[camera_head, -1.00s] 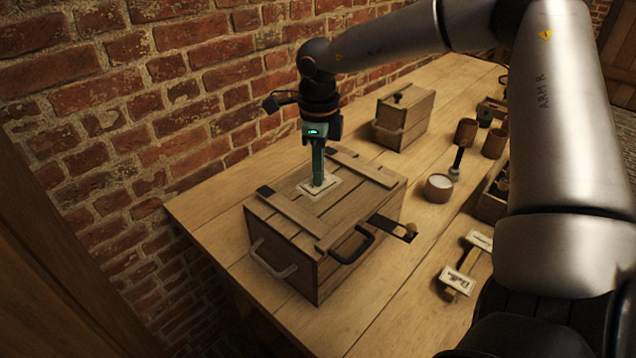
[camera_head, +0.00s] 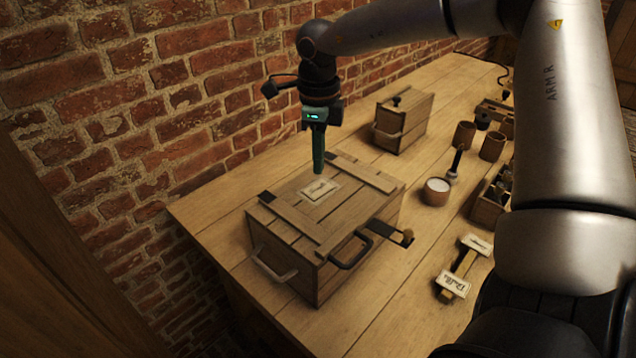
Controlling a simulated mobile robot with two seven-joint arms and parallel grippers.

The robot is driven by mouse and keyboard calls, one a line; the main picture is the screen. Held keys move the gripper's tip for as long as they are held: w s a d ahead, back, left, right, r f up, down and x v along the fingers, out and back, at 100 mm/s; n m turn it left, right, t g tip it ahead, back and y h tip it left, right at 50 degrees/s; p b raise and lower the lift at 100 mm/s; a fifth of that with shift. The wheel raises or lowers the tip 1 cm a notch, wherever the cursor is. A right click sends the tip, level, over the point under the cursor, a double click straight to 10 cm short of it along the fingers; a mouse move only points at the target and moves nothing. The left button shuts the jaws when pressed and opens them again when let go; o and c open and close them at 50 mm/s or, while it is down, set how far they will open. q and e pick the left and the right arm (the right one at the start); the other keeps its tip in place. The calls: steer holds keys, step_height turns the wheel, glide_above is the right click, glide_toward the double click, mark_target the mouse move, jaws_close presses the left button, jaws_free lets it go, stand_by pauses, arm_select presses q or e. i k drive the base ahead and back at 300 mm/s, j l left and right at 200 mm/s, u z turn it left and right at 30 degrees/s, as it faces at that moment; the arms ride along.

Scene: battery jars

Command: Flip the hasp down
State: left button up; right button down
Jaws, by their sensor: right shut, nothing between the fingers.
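A wooden chest (camera_head: 290,243) with a closed plank lid stands near the left end of the wooden table. A dark metal hasp (camera_head: 388,230) sticks out from the chest's right side, roughly level with the lid, its end reaching out over the table. A dark handle (camera_head: 351,252) is on the front side, and a white label (camera_head: 318,189) lies on the lid. My right gripper (camera_head: 318,168) points down, shut and empty, above the back part of the lid. It is apart from the hasp. My left gripper does not show.
A smaller wooden box (camera_head: 403,122) stands behind. To the right are brown cups (camera_head: 491,146), a jar with white contents (camera_head: 436,191), a crate (camera_head: 488,208) and a labelled wooden piece (camera_head: 463,266). A brick wall (camera_head: 150,100) runs along the left. The table front is clear.

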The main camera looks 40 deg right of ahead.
mark_target(384, 229)
steer(key=k+j, duration=0.75)
steer(key=j, duration=0.2)
